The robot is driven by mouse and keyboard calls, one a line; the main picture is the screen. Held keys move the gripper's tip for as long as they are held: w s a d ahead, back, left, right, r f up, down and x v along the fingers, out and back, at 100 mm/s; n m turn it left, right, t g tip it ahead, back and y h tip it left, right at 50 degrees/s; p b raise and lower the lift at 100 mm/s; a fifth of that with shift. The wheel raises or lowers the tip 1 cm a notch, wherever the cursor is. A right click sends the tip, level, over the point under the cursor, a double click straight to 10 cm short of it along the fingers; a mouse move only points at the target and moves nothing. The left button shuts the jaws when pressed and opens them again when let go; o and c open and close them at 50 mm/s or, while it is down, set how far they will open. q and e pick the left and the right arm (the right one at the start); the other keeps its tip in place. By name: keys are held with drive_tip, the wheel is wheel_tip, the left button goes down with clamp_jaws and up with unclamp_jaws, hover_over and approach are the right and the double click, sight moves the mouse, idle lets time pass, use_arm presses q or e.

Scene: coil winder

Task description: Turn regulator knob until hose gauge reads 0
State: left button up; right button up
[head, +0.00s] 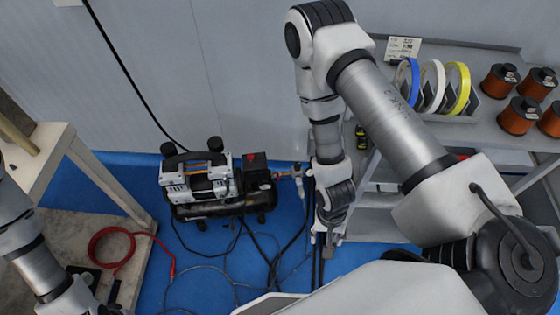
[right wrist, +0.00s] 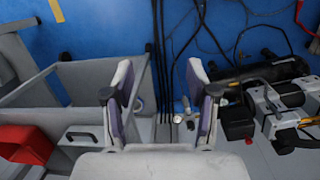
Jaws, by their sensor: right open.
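The regulator (head: 290,172) with brass fittings sits at the right side of the air compressor (head: 205,185) on the blue floor. In the right wrist view, a small round gauge (right wrist: 177,118) and pale fittings (right wrist: 187,104) show in the gap between my fingers, beyond them. The gauge reading is too small to tell, and I cannot pick out the knob clearly. My right gripper (head: 327,232) points down, to the right of and nearer than the regulator; in the right wrist view it is open and empty (right wrist: 163,105). My left arm is at the lower left; its fingers are unclear.
A grey shelf (head: 470,130) with coloured spools stands right of my right arm. Black cables (right wrist: 160,60) run beside the regulator. A red hose (head: 108,262) lies on a low board at left. A pale bench (head: 50,150) stands at left.

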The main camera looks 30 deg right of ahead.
drive_tip(key=w+f+m+b, duration=0.4)
drive_tip(key=w+f+m, duration=0.3)
drive_tip(key=m+t+b, duration=0.2)
drive_tip(key=m+b, duration=1.1)
drive_tip(key=b, duration=1.3)
hover_over(298, 164)
wheel_tip(298, 164, down, 11)
drive_tip(key=shift+w+f, duration=0.15)
wheel_tip(298, 164, down, 7)
drive_tip(key=b, duration=0.3)
drive_tip(key=shift+f, duration=0.1)
clamp_jaws()
